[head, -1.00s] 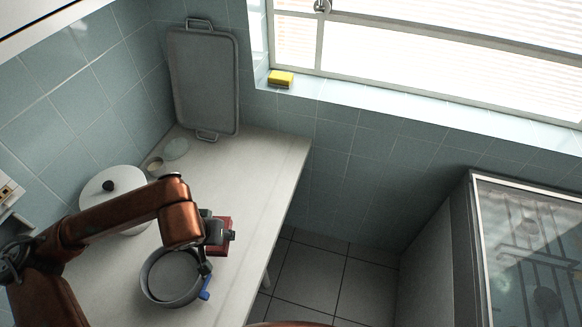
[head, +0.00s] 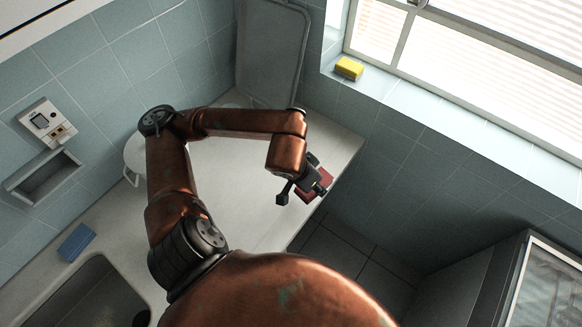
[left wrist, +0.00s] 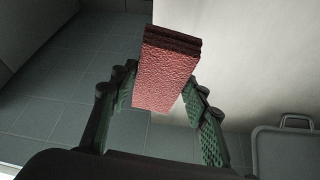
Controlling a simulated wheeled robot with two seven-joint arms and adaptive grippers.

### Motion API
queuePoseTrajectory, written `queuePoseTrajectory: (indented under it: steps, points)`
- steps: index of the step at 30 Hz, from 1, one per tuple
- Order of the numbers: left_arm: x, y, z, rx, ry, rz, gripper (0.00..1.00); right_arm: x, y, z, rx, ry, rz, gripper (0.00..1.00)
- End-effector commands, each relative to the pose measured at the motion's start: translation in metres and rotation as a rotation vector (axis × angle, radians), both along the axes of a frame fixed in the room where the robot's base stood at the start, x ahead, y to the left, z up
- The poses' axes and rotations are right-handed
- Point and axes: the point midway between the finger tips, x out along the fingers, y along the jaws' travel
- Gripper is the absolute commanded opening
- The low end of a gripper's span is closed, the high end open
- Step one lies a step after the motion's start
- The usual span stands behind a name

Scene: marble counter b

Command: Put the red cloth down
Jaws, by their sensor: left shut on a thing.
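The red cloth (head: 305,193) is a small, thick folded block at the right edge of the counter in the head view, partly covered by my left gripper (head: 308,183). In the left wrist view the cloth (left wrist: 167,75) stands out between the two green-padded fingers of my left gripper (left wrist: 163,100), which is shut on it. Whether the cloth touches the counter cannot be told. My right gripper is not in view.
The pale counter (head: 235,165) has bare surface left of the gripper. The floor (head: 335,245) drops away beyond its right edge. A grey tray (head: 270,50) leans at the back. A blue sponge (head: 76,243) lies by the sink (head: 95,295). A yellow sponge (head: 349,68) sits on the sill.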

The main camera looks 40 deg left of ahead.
Motion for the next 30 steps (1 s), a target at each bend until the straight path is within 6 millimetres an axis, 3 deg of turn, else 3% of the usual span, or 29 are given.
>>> queuePoseTrajectory:
  steps: [6,16,23,30]
  points:
    - [-0.036,0.029,0.019,0.005,0.005,-0.059,0.19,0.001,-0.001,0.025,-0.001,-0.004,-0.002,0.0]
    - [-0.072,0.048,0.039,0.002,0.003,-0.159,0.19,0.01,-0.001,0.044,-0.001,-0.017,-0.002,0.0]
    - [-0.08,0.051,0.045,0.001,-0.001,-0.194,0.19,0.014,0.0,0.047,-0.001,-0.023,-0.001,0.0]
    - [-0.059,0.062,0.028,-0.007,-0.003,-0.193,0.19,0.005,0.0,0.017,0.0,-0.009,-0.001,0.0]
